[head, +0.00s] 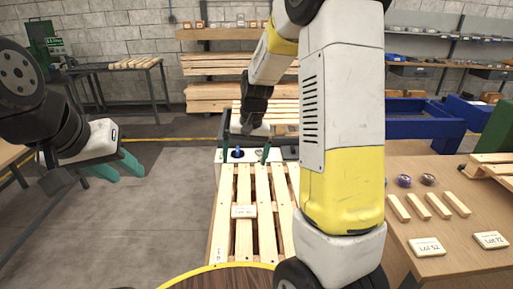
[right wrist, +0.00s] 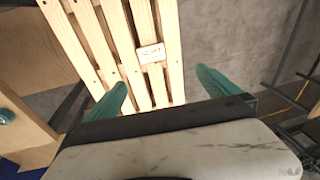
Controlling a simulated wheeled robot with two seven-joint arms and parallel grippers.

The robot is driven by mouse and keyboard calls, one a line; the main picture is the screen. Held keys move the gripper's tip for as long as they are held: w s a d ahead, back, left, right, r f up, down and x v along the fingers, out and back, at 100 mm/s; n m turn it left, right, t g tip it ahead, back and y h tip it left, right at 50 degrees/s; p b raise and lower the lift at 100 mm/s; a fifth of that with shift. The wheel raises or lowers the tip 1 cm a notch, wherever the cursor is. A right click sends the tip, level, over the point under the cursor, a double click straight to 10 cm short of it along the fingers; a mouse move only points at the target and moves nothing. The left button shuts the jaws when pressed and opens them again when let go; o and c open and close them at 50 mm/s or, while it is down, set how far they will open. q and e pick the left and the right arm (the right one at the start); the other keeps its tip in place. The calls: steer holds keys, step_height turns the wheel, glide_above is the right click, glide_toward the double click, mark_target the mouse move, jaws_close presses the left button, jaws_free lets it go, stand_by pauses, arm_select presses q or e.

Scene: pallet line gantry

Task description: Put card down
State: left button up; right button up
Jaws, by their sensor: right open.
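A white card (head: 243,211) with small print lies flat on the slatted wooden pallet (head: 226,230). The same card also shows in the right wrist view (right wrist: 151,53), on the pallet slats (right wrist: 88,30). My right gripper (head: 246,154) is open, its teal fingers wide apart with nothing between them. It is over the far end of the pallet, apart from the card. My left gripper (head: 118,168) hangs at the left above the floor, away from the pallet. Its teal fingers overlap in this view, and their opening is unclear.
On the right-hand table (head: 455,262) lie two more cards, one nearer (head: 427,247) and one further right (head: 491,240), beside short wooden blocks (head: 437,206) and two small round items (head: 404,181). Blue bins (head: 410,125) stand behind. The floor left of the pallet is clear.

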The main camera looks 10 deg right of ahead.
steer(key=s+r+n+t, duration=0.1)
steer(key=s+r+t, duration=0.1)
steer(key=s+r, duration=0.6)
steer(key=s+d+r+n+t, duration=0.1)
steer(key=s+r+t, duration=0.1)
steer(key=s+r, duration=0.6)
steer(key=s, duration=0.7)
steer(key=shift+t+y, duration=0.3)
steer(key=shift+y, duration=0.1)
steer(key=shift+d, duration=0.1)
